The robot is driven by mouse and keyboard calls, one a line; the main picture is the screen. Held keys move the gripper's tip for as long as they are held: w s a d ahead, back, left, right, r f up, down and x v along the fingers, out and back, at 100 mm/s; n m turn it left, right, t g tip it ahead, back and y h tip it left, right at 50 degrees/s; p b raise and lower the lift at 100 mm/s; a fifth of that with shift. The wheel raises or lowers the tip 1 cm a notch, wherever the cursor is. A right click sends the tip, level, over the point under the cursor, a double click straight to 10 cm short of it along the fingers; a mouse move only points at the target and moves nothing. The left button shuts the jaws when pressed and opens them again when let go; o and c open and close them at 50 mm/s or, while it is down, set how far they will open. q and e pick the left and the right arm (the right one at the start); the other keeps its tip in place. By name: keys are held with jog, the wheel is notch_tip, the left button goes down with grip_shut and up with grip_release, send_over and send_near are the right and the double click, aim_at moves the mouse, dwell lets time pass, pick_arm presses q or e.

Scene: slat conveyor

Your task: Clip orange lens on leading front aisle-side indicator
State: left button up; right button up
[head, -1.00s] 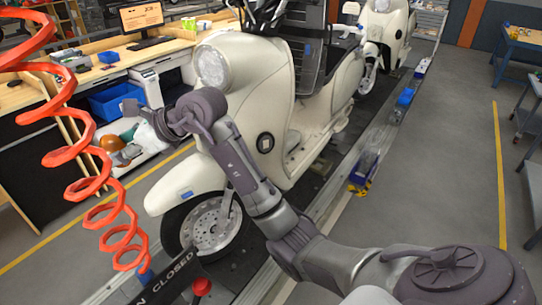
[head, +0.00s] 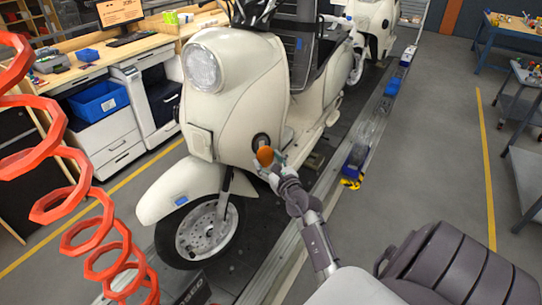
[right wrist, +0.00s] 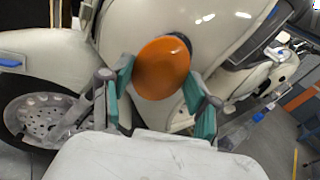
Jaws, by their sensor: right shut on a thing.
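The leading cream scooter (head: 235,105) stands on the conveyor with its front wheel toward me. A dark round indicator seat (head: 260,140) shows on the aisle side of its front, partly covered by the orange lens (head: 265,156). My right gripper (head: 267,163) is shut on the lens and holds it just in front of and below this seat; I cannot tell whether they touch. In the right wrist view the lens (right wrist: 162,66) is a smooth orange disc between the teal fingertips, with the cream body behind it. My left gripper is not in view.
A red coiled hose (head: 75,185) hangs at the left. A second scooter (head: 378,25) stands farther back on the line. The aisle floor at the right is clear up to the grey cart (head: 525,150).

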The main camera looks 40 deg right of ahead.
aim_at(272, 160)
jog(key=shift+s+d+f+m+h, duration=0.15)
jog(key=shift+s+d+f+h, duration=0.1)
jog(key=shift+d, duration=0.15)
jog(key=shift+s+d+f+m+h, duration=0.15)
jog(key=shift+s+d+f, duration=0.1)
jog(key=shift+d, duration=0.15)
jog(key=shift+b+x, duration=0.5)
jog(key=shift+x, duration=0.3)
jog(key=b+x, duration=0.1)
jog(key=x, duration=0.1)
jog(key=shift+w+d, duration=0.1)
jog(key=shift+w, duration=0.2)
jog(key=shift+b+x, duration=0.3)
jog(key=shift+x, duration=0.9)
jog(key=shift+w+r, duration=0.1)
jog(key=shift+w, duration=0.15)
jog(key=o, duration=1.2)
jog(key=shift+c, duration=0.2)
jog(key=shift+s, duration=0.1)
